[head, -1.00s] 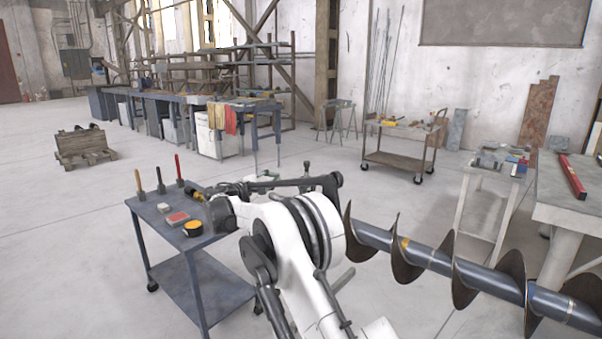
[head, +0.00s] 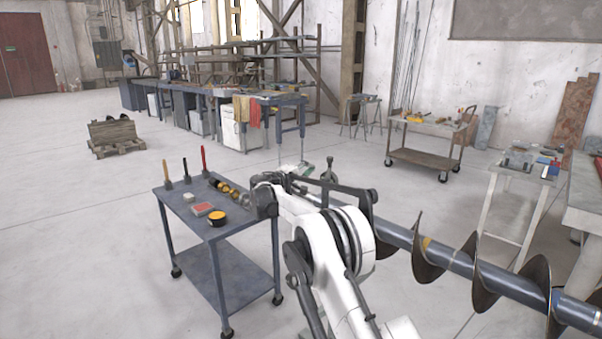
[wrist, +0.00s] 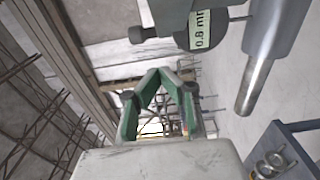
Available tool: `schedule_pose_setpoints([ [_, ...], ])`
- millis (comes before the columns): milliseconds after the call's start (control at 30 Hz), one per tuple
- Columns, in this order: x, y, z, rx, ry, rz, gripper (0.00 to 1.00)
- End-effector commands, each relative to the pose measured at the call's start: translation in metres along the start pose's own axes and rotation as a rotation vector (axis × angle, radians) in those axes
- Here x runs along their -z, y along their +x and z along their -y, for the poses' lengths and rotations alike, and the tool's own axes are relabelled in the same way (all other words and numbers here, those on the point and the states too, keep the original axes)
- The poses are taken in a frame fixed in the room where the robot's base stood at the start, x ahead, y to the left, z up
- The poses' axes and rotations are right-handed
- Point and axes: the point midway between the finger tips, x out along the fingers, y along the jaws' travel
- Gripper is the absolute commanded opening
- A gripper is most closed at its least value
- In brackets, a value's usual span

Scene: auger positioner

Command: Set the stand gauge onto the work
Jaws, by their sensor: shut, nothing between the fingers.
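The work is an auger with a blue-grey shaft (head: 455,256) and dark spiral flights, lying at the right of the head view, behind and beside my arm. My gripper (wrist: 163,74) shows two green fingers that converge at their tips in the wrist view, with nothing between them. In the head view my gripper (head: 300,167) is small and partly hidden by dark parts. A grey device with a "0.8 mm" display (wrist: 200,29), seemingly the stand gauge, is at the top of the wrist view, apart from the fingertips. I cannot tell how it is supported.
A blue-grey cart (head: 238,246) left of my arm carries upright-handled tools, a red-topped block (head: 202,209), a yellow-topped round item (head: 217,217) and gold parts (head: 225,187). A white table (head: 525,172) and a tool trolley (head: 425,160) stand behind the auger.

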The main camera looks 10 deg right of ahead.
Motion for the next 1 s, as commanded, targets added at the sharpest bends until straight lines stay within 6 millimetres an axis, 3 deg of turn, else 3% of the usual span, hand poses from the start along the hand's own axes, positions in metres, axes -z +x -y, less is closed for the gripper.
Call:
schedule_pose_setpoints([
  [67,-0.001,0.015,0.0,0.0,0.0,0.002,0.0],
  [300,-0.023,0.033,-0.001,0.0,0.0,0.001,0.0],
  [800,-0.029,0.039,0.0,0.0,-0.001,0.0,0.0],
  [1000,-0.042,0.05,0.002,0.0,-0.001,0.002,0.0],
])
